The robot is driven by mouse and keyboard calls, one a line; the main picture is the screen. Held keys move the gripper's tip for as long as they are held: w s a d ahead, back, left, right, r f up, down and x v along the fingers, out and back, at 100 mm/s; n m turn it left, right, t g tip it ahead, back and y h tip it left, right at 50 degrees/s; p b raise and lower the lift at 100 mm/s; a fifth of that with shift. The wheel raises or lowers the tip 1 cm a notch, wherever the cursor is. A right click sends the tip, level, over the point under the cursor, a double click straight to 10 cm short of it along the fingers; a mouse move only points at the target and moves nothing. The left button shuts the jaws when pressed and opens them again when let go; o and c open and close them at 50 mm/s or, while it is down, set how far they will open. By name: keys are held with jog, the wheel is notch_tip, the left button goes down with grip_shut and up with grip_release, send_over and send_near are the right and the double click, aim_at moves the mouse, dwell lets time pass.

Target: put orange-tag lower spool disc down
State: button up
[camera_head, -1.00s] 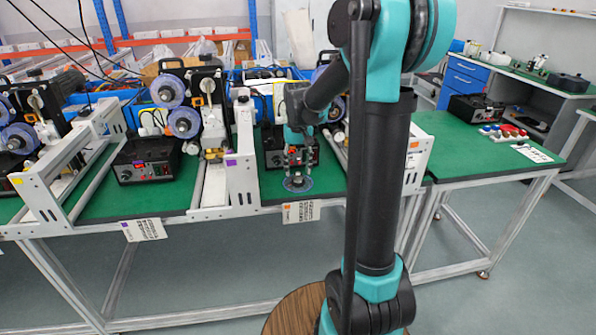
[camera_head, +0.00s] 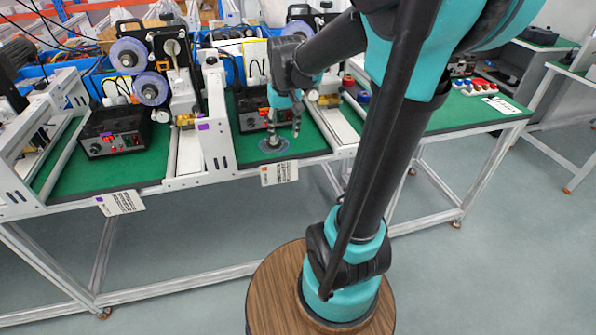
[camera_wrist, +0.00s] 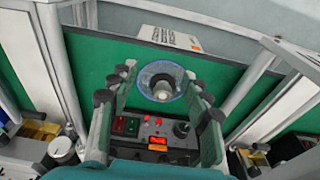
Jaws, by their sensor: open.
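The spool disc (camera_head: 273,146) is a translucent blue-rimmed disc with a pale hub. It lies flat on the green mat near the front edge, behind the white card with an orange tag (camera_head: 279,172). My gripper (camera_head: 284,136) is open and just above the disc. In the wrist view the disc (camera_wrist: 161,82) shows between the spread fingers of my gripper (camera_wrist: 159,80), with a gap on each side. The fingers hold nothing.
A black control box (camera_head: 250,118) stands close behind the disc; its lit panel fills the lower wrist view (camera_wrist: 155,130). White frame rails (camera_head: 215,125) flank the bay. A purple-tag card (camera_head: 120,202) marks the left bay, where upper and lower spools hang (camera_head: 150,88).

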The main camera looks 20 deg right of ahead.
jog(key=s+d+f+t, duration=0.2)
jog(key=s+f, duration=0.9)
jog(key=s, duration=0.3)
jog(key=shift+s+f+t, duration=0.25)
jog(key=shift+f+t, duration=0.05)
